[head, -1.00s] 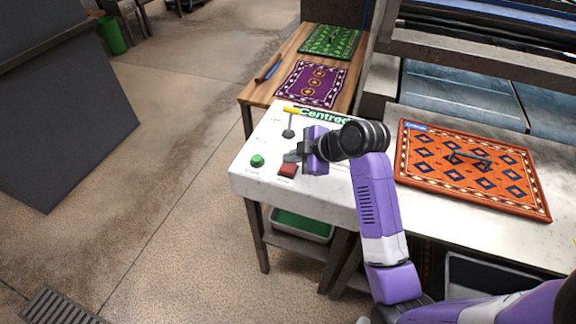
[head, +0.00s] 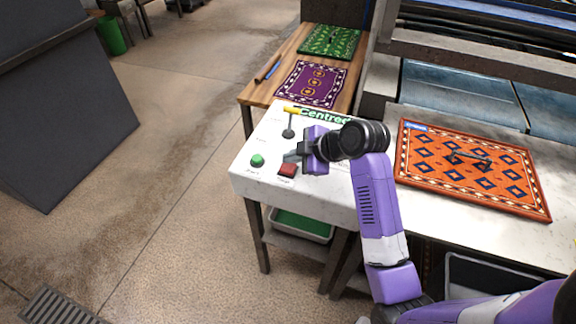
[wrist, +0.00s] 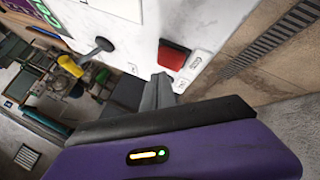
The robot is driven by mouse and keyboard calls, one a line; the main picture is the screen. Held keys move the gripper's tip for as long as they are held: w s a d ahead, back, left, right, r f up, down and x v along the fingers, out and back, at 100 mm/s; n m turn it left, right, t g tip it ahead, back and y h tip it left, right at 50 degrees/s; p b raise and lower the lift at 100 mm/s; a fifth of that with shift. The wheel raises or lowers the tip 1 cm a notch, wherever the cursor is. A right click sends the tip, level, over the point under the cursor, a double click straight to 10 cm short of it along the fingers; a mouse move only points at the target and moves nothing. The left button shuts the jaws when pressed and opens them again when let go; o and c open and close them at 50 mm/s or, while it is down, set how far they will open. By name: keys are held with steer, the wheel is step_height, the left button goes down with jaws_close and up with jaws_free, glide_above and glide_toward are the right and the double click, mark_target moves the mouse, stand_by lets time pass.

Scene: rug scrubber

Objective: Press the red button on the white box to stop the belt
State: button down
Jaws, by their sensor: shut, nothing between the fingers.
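The white box (head: 249,179) stands at the near end of the tables, with controls on its top. The red button (head: 288,170) sits near its front edge, right of a green button (head: 257,160). It also shows in the wrist view (wrist: 173,54), at upper middle. My gripper (head: 290,157) is shut and empty, its fingertips just behind and above the red button. In the wrist view the shut fingers (wrist: 158,92) point up the picture just below the red button, seemingly apart from it. Whether they touch it is hard to tell.
A lever with a yellow handle (head: 291,110) stands behind my gripper on the box. An orange rug (head: 472,166) lies on the surface to the right. A purple rug (head: 312,84) and a green rug (head: 331,42) lie on the wooden table behind.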

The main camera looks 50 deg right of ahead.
mark_target(291, 168)
steer(key=shift+f, duration=0.15)
steer(key=shift+f, duration=0.25)
steer(key=shift+f+b, duration=0.45)
steer(key=shift+f, duration=0.15)
stand_by(0.9)
steer(key=shift+r, duration=0.15)
steer(key=shift+r+p, duration=0.85)
steer(key=shift+p, duration=0.1)
steer(key=shift+r, duration=0.1)
step_height(291, 168, up, 5)
steer(key=p, duration=0.4)
steer(key=shift+p, duration=0.3)
stand_by(0.4)
